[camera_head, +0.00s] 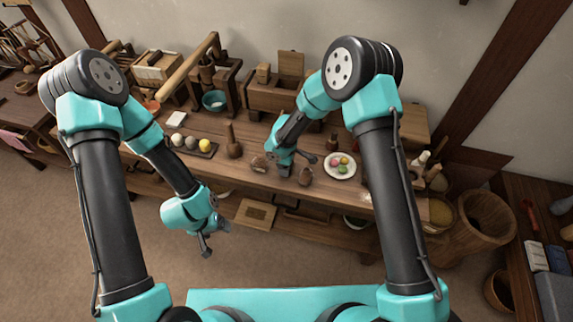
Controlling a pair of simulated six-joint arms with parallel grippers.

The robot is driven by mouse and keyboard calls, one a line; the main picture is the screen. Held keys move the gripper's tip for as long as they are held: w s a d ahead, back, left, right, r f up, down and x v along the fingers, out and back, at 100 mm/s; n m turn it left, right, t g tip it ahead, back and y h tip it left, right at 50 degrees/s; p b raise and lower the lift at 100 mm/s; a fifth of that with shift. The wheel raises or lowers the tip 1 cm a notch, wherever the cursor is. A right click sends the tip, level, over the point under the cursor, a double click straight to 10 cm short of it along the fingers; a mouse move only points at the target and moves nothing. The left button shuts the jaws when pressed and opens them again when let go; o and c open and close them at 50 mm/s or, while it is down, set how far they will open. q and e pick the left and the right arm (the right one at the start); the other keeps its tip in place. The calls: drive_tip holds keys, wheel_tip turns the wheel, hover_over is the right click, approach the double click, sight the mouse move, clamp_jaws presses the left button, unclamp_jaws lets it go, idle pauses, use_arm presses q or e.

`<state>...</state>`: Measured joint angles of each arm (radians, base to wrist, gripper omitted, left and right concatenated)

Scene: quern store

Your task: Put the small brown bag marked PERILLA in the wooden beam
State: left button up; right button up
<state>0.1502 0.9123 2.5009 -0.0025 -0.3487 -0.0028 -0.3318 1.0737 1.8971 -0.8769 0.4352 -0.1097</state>
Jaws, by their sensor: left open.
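Two small brown bags sit on the wooden workbench (222,128): one bag (259,163) left of my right gripper, the other bag (305,177) just right of it. Their markings are too small to read, so I cannot tell which is PERILLA. My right gripper (288,168) is over the bench between them, its fingers too small to judge. My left gripper (214,236) is open and empty, in front of the bench's front edge. A long wooden beam (187,67) slants up at the back left; I cannot tell if it is the task's beam.
A tray (208,154) with several balls and a brown bottle (233,141) stand left of the bags. A white plate (340,165) with coloured pieces is on the right. Wooden boxes (275,97) line the back. A large wooden tub (485,222) stands right of the bench.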

drive_tip(key=shift+r, duration=1.85)
drive_tip(key=s+r, duration=0.1)
drive_tip(key=s, duration=1.5)
drive_tip(key=shift+a+r, duration=0.15)
